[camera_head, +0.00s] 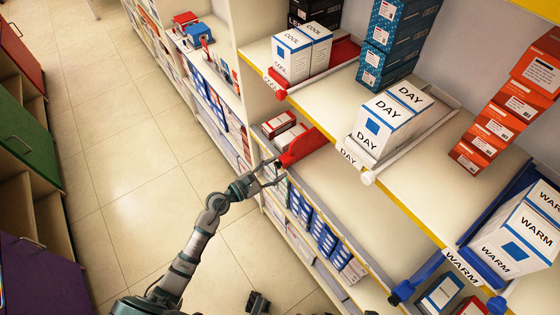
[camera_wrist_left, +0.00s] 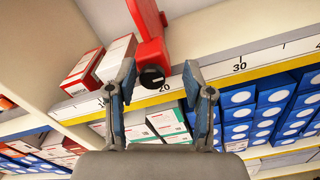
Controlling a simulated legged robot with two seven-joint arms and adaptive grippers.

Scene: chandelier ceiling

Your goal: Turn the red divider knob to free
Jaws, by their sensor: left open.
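My left gripper (camera_head: 272,173) is at the front end of this divider. In the left wrist view my left gripper (camera_wrist_left: 159,68) is open, with one finger on each side of the knob and a gap to both. I cannot tell how deep the fingers reach.
The shelf edge with a number scale (camera_wrist_left: 222,68) runs behind the fingers. Red and white boxes (camera_wrist_left: 98,62) stand left of the divider. A second red divider (camera_head: 340,55) is on the upper shelf by the COOL boxes (camera_head: 300,52). The floor (camera_head: 120,170) at left is clear.

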